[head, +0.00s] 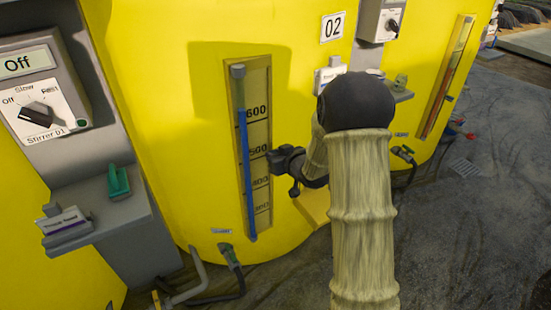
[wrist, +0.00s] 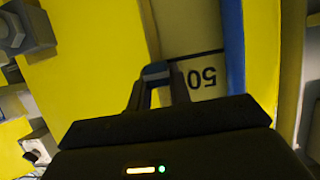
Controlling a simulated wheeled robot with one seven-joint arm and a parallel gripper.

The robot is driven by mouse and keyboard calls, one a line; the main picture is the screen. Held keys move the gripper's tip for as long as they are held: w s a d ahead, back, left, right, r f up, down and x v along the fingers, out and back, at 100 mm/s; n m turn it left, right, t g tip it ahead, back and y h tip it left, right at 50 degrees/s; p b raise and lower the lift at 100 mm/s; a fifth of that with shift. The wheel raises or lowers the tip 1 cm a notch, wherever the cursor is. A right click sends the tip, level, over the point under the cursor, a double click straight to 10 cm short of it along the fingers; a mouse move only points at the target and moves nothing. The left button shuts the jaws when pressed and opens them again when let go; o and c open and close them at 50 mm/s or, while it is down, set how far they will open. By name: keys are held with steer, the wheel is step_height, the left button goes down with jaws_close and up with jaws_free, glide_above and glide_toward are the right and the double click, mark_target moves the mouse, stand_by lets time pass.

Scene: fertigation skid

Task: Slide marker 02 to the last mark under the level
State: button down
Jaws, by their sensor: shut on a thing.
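The yellow tank (head: 215,150) labelled 02 carries a level gauge with a blue column (head: 245,160) and a pale scale (head: 257,125) marked in hundreds. The blue column reaches above the 600 mark. My gripper (head: 270,163) is at the right edge of the scale, near the 500 mark. In the wrist view, my gripper (wrist: 158,85) is shut on a small blue-grey marker (wrist: 157,70). The marker sits at the scale's edge, close to the line by the upside-down 500. In the head view the gripper hides the marker.
A control box (head: 40,95) with a stirrer dial stands at the left, above a grey shelf (head: 110,205). Another gauge with a red column (head: 447,80) is on the tank at the right. Pipes (head: 190,285) lie low at the front. The grey floor (head: 475,200) at the right is mostly clear.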

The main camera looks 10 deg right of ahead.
mark_target(269, 116)
step_height(269, 116, up, 13)
steer(key=p, duration=0.9)
steer(key=shift+r, duration=0.25)
steer(key=c, duration=1.5)
jaws_free()
steer(key=shift+o, duration=1.1)
steer(key=p+v, duration=0.2)
steer(key=v, duration=1.5)
steer(key=shift+s, duration=0.2)
